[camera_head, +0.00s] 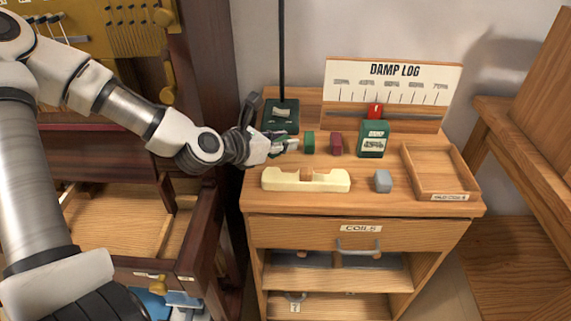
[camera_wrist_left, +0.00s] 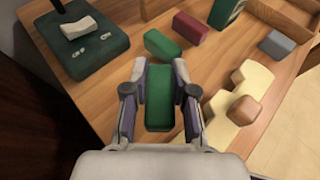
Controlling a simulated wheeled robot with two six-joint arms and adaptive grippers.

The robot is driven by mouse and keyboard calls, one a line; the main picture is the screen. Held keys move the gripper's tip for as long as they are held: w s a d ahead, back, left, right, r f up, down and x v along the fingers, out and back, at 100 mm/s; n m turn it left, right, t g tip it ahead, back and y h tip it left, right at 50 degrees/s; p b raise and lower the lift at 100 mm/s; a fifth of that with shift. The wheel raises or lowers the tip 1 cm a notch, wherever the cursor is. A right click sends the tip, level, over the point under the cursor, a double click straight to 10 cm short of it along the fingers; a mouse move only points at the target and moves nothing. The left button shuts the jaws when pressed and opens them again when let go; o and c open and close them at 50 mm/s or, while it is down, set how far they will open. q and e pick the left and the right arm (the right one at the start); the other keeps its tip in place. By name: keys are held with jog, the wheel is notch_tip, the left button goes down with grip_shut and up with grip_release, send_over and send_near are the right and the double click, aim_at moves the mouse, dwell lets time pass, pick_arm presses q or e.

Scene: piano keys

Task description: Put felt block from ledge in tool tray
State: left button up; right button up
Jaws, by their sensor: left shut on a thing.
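My left gripper (camera_head: 284,146) is over the left part of the wooden cabinet top. It is shut on a green felt block, seen between its fingers in the left wrist view (camera_wrist_left: 159,97). I cannot tell whether the block touches the top. A second green block (camera_head: 309,142) stands just to the right, and a dark red block (camera_head: 336,144) beyond it; both also show in the left wrist view (camera_wrist_left: 162,44). A shallow wooden tray (camera_head: 410,160) with a label too small to read sits at the right end and looks empty. My right gripper is out of view.
A cream rest with a brown piece (camera_head: 306,180) and a grey block (camera_head: 382,181) lie along the front. A green box (camera_head: 373,139) stands before the damp log board (camera_head: 393,85). A dark base with a tall rod (camera_head: 281,115) stands behind my gripper.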

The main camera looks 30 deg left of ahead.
aim_at(285, 161)
pick_arm(q)
jog(key=shift+w+d, duration=0.1)
jog(key=shift+w, duration=0.2)
notch_tip(285, 161, down, 3)
jog(key=shift+b, duration=0.6)
jog(key=shift+w+f, duration=0.15)
jog(key=shift+f, duration=0.15)
jog(key=shift+f, duration=0.15)
jog(key=o, duration=0.8)
